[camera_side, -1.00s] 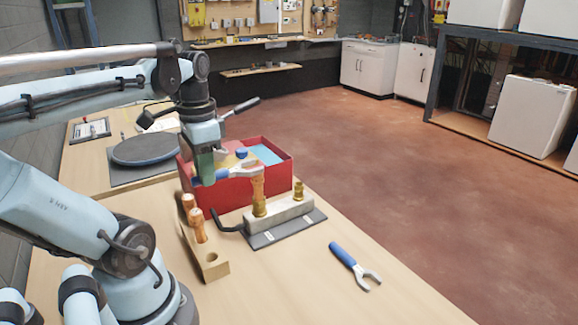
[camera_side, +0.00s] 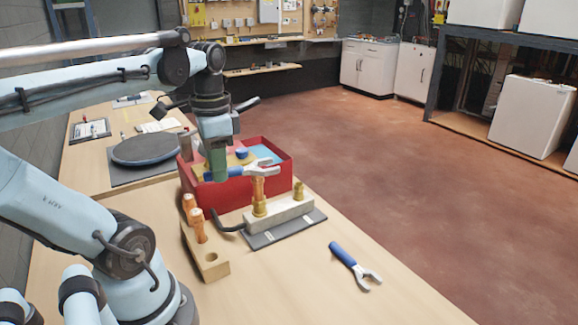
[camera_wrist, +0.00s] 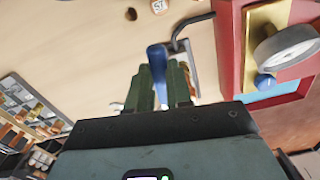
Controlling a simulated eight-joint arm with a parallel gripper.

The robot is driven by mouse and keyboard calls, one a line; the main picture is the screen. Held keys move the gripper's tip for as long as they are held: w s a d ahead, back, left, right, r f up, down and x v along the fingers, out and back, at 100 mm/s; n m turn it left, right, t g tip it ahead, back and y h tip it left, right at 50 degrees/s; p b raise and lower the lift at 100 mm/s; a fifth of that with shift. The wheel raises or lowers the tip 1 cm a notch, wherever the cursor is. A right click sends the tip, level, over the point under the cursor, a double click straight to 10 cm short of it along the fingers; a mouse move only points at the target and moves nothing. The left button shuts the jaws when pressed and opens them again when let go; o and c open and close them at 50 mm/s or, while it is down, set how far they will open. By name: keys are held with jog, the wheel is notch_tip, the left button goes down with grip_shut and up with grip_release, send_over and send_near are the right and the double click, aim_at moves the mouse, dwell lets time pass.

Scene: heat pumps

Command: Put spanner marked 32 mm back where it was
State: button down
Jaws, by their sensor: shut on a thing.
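My gripper (camera_side: 217,170) is shut on a blue-handled spanner (camera_side: 263,167). The spanner is held level, its metal jaw pointing right, in front of the red box and by the top of the copper pipe. Whether the jaw touches the pipe cannot be told. In the wrist view the blue handle sticks out between my fingers (camera_wrist: 162,85). A second blue-handled spanner (camera_side: 345,257) lies flat on the bench at the front right. No size marking is readable on either spanner.
A copper pipe (camera_side: 258,190) with brass fittings stands in a grey block (camera_side: 285,213) on a dark mat. A red box (camera_side: 284,180) is behind it. A wooden block (camera_side: 212,268) holds copper pieces. A round dark disc (camera_side: 147,149) lies farther back.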

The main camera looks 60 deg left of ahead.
jog(key=w+d+f+m, duration=0.2)
jog(key=d+m, duration=0.2)
jog(key=d, duration=0.3)
jog(key=w+d+f+m, duration=0.2)
jog(key=w+d+m, duration=0.15)
jog(key=d, duration=0.35)
jog(key=s+d+f+m, duration=0.2)
jog(key=s+d+m, duration=0.15)
jog(key=d, duration=0.35)
jog(key=s+d+f+m, duration=0.1)
jog(key=s+d+m, duration=0.1)
jog(key=d+m, duration=0.4)
send_over(310, 295)
jog(key=shift+n, duration=0.4)
notch_tip(310, 295, down, 7)
jog(key=shift+f, duration=2.2)
jog(key=shift+f, duration=0.1)
jog(key=c, duration=1)
grip_release()
jog(key=shift+c, duration=0.2)
